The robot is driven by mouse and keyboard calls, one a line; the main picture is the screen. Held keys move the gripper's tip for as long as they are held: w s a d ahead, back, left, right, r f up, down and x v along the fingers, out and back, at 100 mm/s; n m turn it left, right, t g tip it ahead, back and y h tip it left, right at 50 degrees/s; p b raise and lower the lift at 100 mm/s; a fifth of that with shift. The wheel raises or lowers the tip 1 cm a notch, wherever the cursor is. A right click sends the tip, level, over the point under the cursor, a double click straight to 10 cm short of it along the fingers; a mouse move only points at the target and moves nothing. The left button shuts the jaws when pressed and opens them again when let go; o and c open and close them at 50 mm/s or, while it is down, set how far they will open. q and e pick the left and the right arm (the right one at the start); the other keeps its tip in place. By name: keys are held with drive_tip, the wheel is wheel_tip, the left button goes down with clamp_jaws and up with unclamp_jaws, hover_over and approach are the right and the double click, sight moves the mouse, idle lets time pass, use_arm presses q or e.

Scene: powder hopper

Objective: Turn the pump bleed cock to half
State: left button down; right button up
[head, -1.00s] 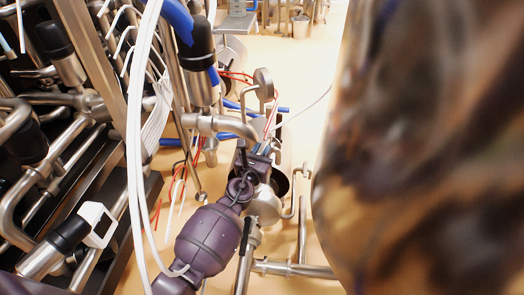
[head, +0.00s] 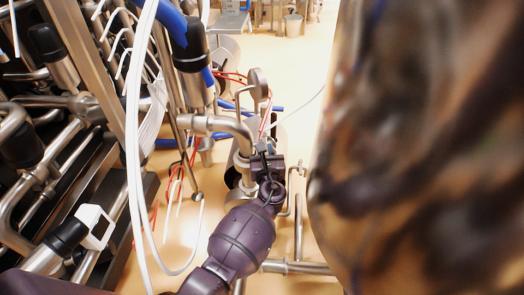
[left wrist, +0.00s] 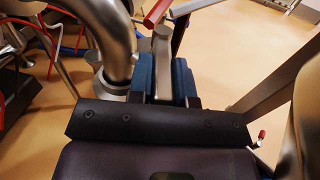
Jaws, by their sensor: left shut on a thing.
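My left gripper (head: 264,152) is at the pump pipework in the middle of the head view, at the end of my dark purple arm. In the left wrist view its blue-padded fingers (left wrist: 163,80) are closed on a flat metal lever (left wrist: 162,50) with a red end (left wrist: 157,12), which appears to be the bleed cock's handle. The lever sticks out beyond the fingertips. The cock's body is hidden behind the fingers, so its exact angle is unclear. My right gripper is not in view.
White hoses (head: 133,150) hang near my arm. A large blurred shiny vessel (head: 420,150) fills the right side. A second small red-tipped part (left wrist: 262,134) is at right in the wrist view.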

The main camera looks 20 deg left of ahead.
use_arm(q)
drive_tip(key=shift+w+d+n+g+y, duration=0.2)
drive_tip(key=shift+n+g+y, duration=0.25)
drive_tip(key=shift+y, duration=0.25)
drive_tip(key=c, duration=1)
unclamp_jaws()
drive_tip(key=shift+c, duration=0.2)
drive_tip(key=p+v, duration=0.2)
drive_tip(key=v, duration=0.9)
